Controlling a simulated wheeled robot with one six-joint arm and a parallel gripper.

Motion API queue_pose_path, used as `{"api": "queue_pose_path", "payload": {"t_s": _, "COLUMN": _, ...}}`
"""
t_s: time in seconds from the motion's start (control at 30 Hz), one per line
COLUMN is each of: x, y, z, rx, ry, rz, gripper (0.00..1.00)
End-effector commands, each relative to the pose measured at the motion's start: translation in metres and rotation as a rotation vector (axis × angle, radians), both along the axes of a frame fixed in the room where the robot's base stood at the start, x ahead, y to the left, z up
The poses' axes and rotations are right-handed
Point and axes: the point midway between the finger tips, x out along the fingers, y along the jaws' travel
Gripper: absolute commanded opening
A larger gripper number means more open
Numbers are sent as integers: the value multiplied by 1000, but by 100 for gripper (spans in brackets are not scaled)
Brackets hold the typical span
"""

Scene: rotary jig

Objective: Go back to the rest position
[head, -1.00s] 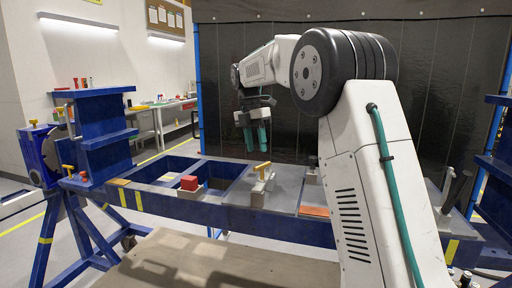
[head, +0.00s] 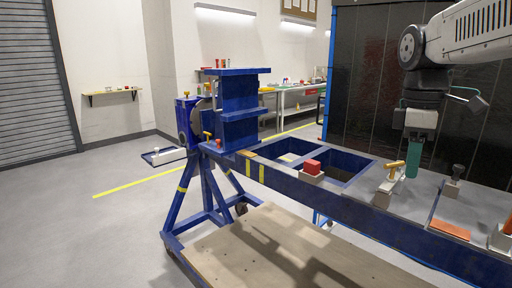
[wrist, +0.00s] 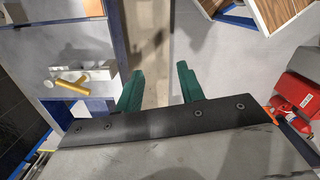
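My gripper (head: 412,158) hangs pointing down at the right of the head view, over or in front of the far part of the blue jig frame (head: 340,200). In the wrist view my gripper (wrist: 160,84) has its two green fingers apart, with nothing between them. Below the gap a pale strip shows. A clamp with a yellow handle (wrist: 70,86) is left of the fingers. The same kind of yellow-handled clamp (head: 390,176) stands on the frame just left of my gripper in the head view. I cannot tell the exact gap between gripper and frame.
A blue upright fixture (head: 238,110) stands at the frame's left end on blue legs. A red object (wrist: 298,95) is at the right of the wrist view. Open grey floor (head: 95,235) lies left.

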Motion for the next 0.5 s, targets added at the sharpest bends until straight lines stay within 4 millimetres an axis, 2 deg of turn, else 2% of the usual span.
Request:
{"api": "queue_pose_path", "payload": {"t_s": 0.03, "x": -22, "y": 6, "z": -3, "rx": 1, "ry": -17, "rz": -69, "gripper": 38}}
{"api": "queue_pose_path", "payload": {"t_s": 0.2, "x": -84, "y": 20, "z": -26, "rx": 11, "ry": -71, "rz": -351, "gripper": 38}}
{"api": "queue_pose_path", "payload": {"t_s": 0.4, "x": -152, "y": 34, "z": -67, "rx": 41, "ry": -124, "rz": -674, "gripper": 38}}
{"api": "queue_pose_path", "payload": {"t_s": 0.5, "x": -177, "y": 38, "z": -87, "rx": 58, "ry": -141, "rz": -807, "gripper": 38}}
